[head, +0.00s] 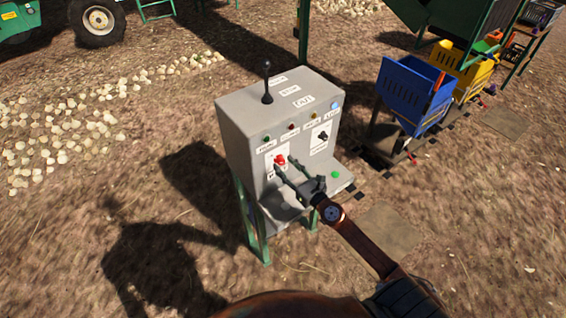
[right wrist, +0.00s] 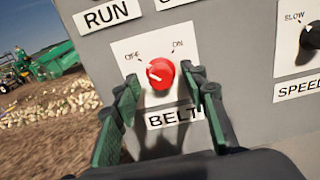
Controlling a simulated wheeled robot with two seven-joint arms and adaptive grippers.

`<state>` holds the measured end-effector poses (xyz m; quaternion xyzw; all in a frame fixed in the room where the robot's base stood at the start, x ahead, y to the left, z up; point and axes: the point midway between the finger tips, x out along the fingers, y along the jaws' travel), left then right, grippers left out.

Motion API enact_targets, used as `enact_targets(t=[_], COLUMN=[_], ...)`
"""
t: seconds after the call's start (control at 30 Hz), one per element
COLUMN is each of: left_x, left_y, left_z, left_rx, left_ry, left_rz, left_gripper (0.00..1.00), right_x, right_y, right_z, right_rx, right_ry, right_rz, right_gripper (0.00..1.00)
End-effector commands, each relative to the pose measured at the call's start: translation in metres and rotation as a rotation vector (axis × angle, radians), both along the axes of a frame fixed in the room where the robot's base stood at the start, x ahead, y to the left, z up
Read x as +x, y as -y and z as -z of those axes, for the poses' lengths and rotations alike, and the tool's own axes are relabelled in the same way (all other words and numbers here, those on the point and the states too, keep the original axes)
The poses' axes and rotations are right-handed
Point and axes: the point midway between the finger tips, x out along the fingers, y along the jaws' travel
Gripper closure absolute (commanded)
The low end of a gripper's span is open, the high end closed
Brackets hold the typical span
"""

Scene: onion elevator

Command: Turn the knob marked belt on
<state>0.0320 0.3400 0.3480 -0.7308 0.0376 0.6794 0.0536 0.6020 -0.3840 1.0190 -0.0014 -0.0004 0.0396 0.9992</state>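The red belt knob (right wrist: 160,74) sits on a white plate (right wrist: 150,50) marked OFF and ON, above a label reading BELT (right wrist: 175,117). Its white pointer mark is toward the OFF side. In the head view the red knob (head: 280,160) is on the front of the grey control box (head: 245,130). My right gripper (right wrist: 164,88) is open, with one green-grey finger on each side of the knob, seemingly apart from it. The right gripper (head: 286,166) reaches the box from the lower right in the head view. My left gripper is not in view.
A black lever (head: 267,80) stands on the box top. A black speed knob (head: 323,136) is to the right, and a green button (head: 336,174) is on the lower ledge. Blue (head: 410,95) and yellow (head: 460,72) crates stand at the right. Onions (head: 60,130) lie on the ground at left.

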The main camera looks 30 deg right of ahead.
Motion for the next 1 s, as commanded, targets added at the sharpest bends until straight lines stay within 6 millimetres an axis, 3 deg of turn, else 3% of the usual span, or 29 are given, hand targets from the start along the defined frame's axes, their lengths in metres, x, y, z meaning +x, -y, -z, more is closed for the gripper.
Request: enact_targets(t=[0.2, 0.47, 1.0], left_x=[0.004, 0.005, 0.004], left_y=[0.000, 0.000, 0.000], left_z=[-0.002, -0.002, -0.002], left_rx=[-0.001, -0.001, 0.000], left_ry=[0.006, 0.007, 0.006], left_rz=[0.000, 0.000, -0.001], left_gripper=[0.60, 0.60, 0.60], right_x=[0.017, 0.018, 0.018], right_y=[-0.001, -0.002, -0.001], right_z=[0.000, 0.001, 0.001], right_rx=[0.001, 0.002, 0.003], right_ry=[0.000, -0.001, -0.001], right_rz=[0.000, 0.001, 0.001], right_gripper=[0.60, 0.60, 0.97])
